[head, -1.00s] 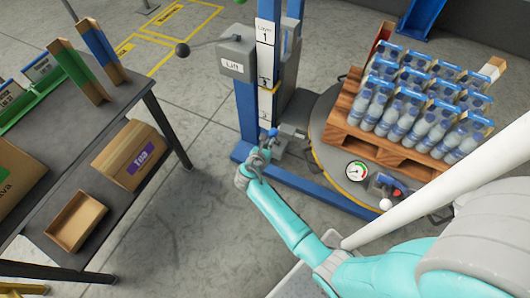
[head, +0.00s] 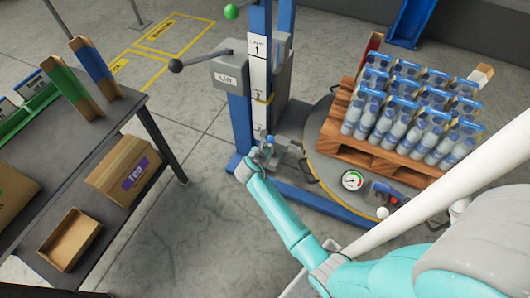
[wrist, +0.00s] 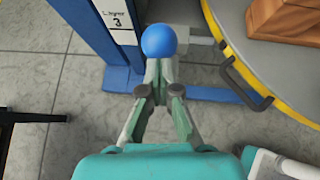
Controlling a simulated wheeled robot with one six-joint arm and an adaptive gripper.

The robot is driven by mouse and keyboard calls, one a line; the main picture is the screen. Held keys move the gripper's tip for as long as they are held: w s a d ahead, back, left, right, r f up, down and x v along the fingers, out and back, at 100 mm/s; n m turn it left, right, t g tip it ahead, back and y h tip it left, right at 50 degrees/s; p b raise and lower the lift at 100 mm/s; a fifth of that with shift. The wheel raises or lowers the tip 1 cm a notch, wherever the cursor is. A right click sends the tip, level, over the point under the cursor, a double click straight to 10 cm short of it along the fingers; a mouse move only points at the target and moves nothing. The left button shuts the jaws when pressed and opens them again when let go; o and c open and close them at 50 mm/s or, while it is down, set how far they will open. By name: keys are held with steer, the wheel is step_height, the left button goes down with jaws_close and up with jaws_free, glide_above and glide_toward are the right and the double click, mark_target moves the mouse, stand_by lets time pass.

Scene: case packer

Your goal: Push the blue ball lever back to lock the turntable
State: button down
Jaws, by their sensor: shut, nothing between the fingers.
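The blue ball (wrist: 158,40) of the lever shows large in the wrist view, straight ahead of my fingertips. Its shaft is mostly hidden behind the ball and my fingers. In the head view the ball (head: 270,139) is small, low on the blue lift column beside the turntable. My gripper (wrist: 160,72) is shut and empty, its tips at the near side of the ball; I cannot tell whether they touch it. My gripper also shows in the head view (head: 263,153). The round grey turntable (head: 325,168) with a yellow edge (wrist: 238,72) is to the right.
A pallet (head: 345,146) of bottle packs stands on the turntable. A gauge (head: 352,180) and a white-ball handle (head: 383,212) sit at its near edge. The Lift box (head: 232,75) has a black-ball lever. A dark table (head: 115,210) with boxes stands left. Floor between is clear.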

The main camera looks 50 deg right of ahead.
mark_target(272, 137)
steer(key=d, duration=0.1)
steer(key=w+d+r+y, duration=0.1)
steer(key=d, duration=0.1)
steer(key=d+g+y, duration=0.1)
steer(key=shift+w+d+r, duration=0.3)
steer(key=shift+w+d, duration=0.05)
steer(key=shift+d, duration=0.05)
steer(key=w+d, duration=0.2)
steer(key=d, duration=0.4)
steer(key=shift+r, duration=0.1)
